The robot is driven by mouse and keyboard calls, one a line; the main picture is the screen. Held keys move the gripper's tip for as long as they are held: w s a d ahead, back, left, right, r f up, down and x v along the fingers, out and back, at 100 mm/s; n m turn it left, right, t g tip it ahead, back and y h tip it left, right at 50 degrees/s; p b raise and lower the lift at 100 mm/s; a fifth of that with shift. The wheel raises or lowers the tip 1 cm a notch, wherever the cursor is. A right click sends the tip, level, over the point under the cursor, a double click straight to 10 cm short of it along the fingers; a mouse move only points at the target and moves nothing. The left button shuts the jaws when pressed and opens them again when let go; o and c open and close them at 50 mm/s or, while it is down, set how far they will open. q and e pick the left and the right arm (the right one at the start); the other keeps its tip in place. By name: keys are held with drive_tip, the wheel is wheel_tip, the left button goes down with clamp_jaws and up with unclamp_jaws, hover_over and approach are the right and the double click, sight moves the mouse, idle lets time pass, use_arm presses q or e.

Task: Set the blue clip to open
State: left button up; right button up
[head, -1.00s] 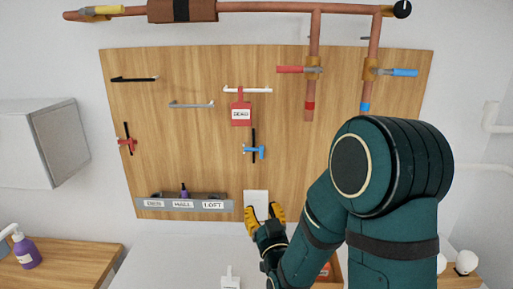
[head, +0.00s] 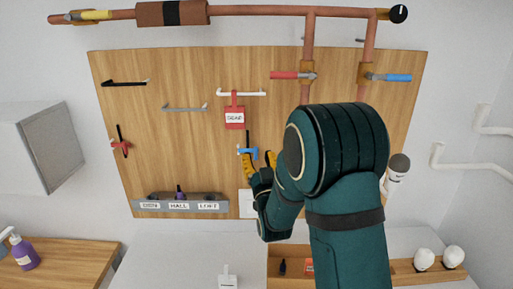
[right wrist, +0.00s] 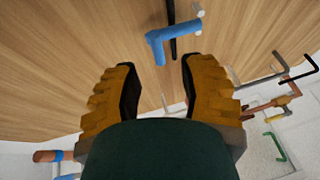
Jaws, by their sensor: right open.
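The blue clip (head: 247,150) is on the wooden board, on a vertical black bar (head: 248,137). In the right wrist view the blue clip (right wrist: 168,38) shows as a bent blue piece just beyond the fingertips, with the black bar behind it. My right gripper (head: 259,158) is at the board just below the clip. In the right wrist view my right gripper (right wrist: 157,68) is open, its yellow fingers apart with nothing between them. I cannot tell whether a finger touches the clip. My left gripper is not in view.
A red tag (head: 235,118) hangs from a white hook above the clip. A red clip (head: 120,148) is at the board's left. A grey labelled tray (head: 180,207) is below left. Copper pipes with a red valve handle (head: 284,75) and a blue valve handle (head: 398,77) are upper right.

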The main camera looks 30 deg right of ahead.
drive_tip(key=shift+x, duration=1.5)
clamp_jaws()
